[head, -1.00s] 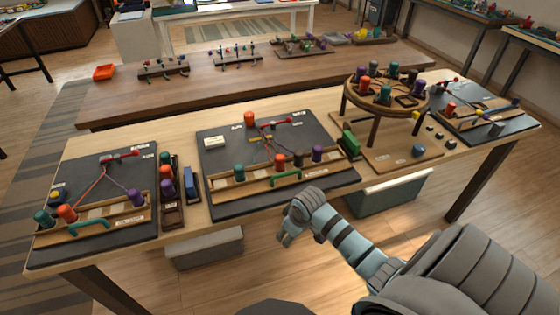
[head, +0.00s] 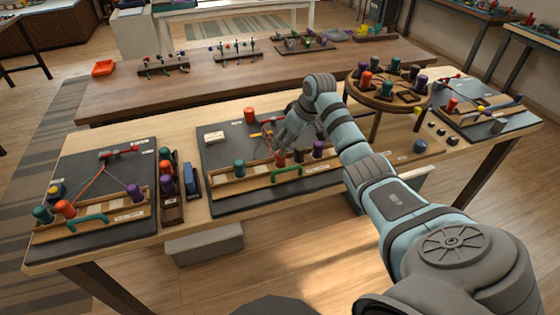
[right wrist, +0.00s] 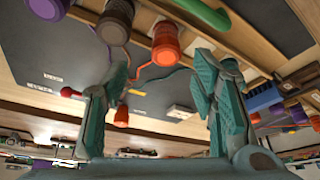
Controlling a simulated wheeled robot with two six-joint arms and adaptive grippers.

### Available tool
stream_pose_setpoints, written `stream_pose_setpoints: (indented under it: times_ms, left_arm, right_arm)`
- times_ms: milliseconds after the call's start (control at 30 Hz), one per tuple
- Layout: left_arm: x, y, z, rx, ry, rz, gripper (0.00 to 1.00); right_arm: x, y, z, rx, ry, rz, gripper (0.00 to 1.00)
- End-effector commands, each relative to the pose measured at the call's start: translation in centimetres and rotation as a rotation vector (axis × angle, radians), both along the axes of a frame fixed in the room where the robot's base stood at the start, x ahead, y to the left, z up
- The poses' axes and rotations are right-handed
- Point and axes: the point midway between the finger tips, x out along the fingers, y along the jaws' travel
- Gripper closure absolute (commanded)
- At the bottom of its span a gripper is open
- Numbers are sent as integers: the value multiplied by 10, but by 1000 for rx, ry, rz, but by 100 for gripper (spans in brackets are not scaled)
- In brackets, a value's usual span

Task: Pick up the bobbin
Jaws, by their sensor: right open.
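The middle board's wooden rack holds a teal bobbin (head: 239,169), an orange bobbin (head: 280,158), a brown bobbin (head: 298,157) and a purple bobbin (head: 318,149). Another orange bobbin (head: 250,115) stands at the board's back. My right gripper (head: 284,138) is above the rack, close to its orange bobbin. In the right wrist view the gripper (right wrist: 165,88) is open and empty. The orange bobbin (right wrist: 165,44) shows between its fingers, farther off, with no visible contact. The brown bobbin (right wrist: 115,21) and purple bobbin (right wrist: 48,7) are to its left. My left gripper is out of view.
A green handle (head: 286,171) arches at the rack's front. The left board has its own rack with bobbins (head: 66,209). A narrow tray (head: 172,211) of bobbins lies between the boards. A round raised stand (head: 361,93) with bobbins is right of my arm.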

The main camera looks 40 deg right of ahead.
Motion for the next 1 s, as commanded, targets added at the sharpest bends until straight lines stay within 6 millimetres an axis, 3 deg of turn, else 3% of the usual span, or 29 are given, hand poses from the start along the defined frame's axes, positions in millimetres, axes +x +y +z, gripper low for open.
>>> stream_pose_setpoints:
  times_ms: [333, 600, 933, 1000]
  left_arm:
    - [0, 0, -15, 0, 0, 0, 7]
    - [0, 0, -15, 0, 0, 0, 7]
    - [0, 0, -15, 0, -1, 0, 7]
    - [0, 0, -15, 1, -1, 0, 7]
  right_arm:
    - [20, 12, -54, 1, 1, -1, 48]
    - [23, 12, -60, -3, -1, -1, 48]
    - [23, 12, -60, -2, 0, -1, 99]
    - [23, 12, -60, -3, -1, -1, 100]
